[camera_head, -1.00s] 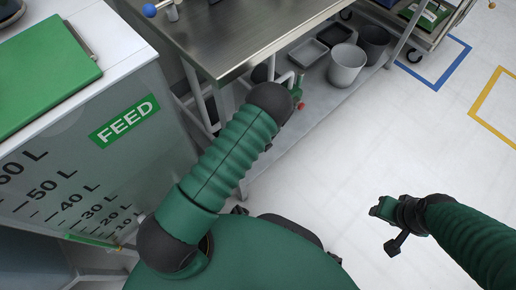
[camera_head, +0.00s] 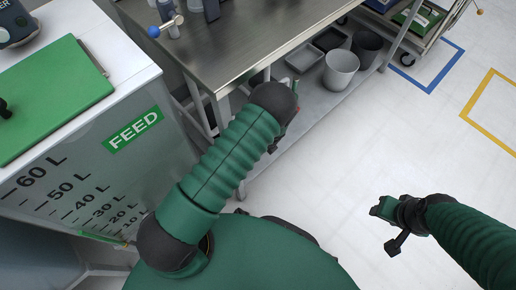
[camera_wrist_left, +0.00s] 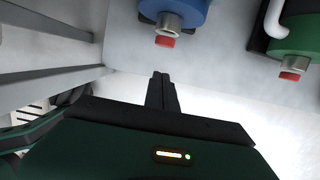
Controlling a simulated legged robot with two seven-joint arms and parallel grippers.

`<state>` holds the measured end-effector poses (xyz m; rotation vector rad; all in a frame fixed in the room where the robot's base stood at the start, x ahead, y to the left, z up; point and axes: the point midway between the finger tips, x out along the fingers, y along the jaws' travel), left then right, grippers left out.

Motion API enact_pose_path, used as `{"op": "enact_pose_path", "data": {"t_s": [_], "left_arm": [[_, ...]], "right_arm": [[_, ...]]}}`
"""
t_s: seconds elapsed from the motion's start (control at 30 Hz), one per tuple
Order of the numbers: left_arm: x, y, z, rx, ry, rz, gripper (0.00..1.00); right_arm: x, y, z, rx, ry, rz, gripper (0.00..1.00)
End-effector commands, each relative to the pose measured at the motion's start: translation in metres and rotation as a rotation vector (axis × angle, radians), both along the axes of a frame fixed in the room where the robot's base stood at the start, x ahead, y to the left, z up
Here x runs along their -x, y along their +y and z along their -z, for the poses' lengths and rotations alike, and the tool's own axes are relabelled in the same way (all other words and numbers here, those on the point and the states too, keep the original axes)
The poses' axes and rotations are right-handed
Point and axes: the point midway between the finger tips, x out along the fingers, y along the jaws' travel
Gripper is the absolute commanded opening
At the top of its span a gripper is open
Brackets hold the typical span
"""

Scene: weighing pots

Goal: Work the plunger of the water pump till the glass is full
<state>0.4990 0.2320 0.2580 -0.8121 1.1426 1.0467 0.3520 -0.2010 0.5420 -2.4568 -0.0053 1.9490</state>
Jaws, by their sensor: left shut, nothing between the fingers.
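No water pump or glass can be made out for sure.
A blue cylinder (camera_wrist_left: 178,10) and a green cylinder (camera_wrist_left: 298,38) with red tips are ahead in the left wrist view. Grey bins (camera_head: 341,70) stand on the shelf under the bench. A FEED cabinet with a green board (camera_head: 60,100) is at left.

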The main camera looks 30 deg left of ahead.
Motion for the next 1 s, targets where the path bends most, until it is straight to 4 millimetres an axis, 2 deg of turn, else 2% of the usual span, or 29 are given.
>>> {"op": "enact_pose_path", "data": {"t_s": [0.03, 0.23, 1.0], "left_arm": [[0.001, -0.002, -0.017, 0.001, 0.0, 0.0, 0.0], [0.003, -0.009, -0.036, -0.002, 0.002, 0.0, 0.0], [0.004, -0.01, -0.037, -0.002, 0.002, 0.0, 0.0]], "right_arm": [[0.0, 0.0, -0.013, 0.0, 0.0, -0.001, 0.43], [0.0, 0.0, -0.022, 0.0, 0.0, -0.001, 0.43], [0.0, 0.0, -0.021, 0.0, 0.0, -0.001, 0.43]]}}
